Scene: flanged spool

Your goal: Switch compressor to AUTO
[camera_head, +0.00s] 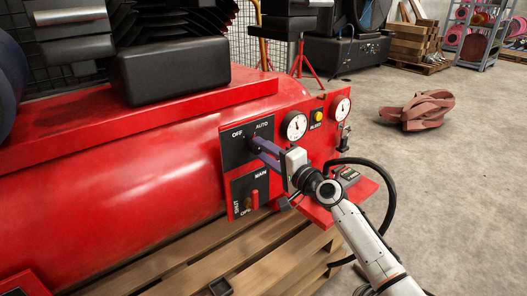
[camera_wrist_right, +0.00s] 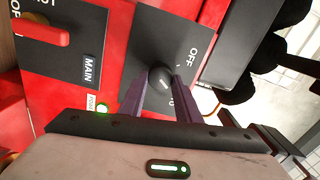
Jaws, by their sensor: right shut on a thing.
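The red compressor (camera_head: 120,160) carries a black switch panel (camera_head: 228,150) marked OFF and AUTO. Its round black selector knob shows in the wrist view (camera_wrist_right: 160,78). My right gripper (camera_head: 254,145) reaches the panel from the right, and its purple fingers are shut on the knob, one on each side. In the wrist view the right gripper's fingertips (camera_wrist_right: 160,84) flank the knob. A pale mark shows on the knob, but I cannot tell which label it points at. In the wrist view OFF is readable and the other label is mostly hidden by a finger. My left gripper is not in view.
Below the selector is the MAIN panel (camera_head: 241,193) with a red-handled lever (camera_head: 254,199). Two white gauges (camera_head: 294,126) and a yellow button (camera_head: 318,116) sit to the right. A black hose (camera_head: 392,195) curves beside my right arm. The floor to the right is mostly clear.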

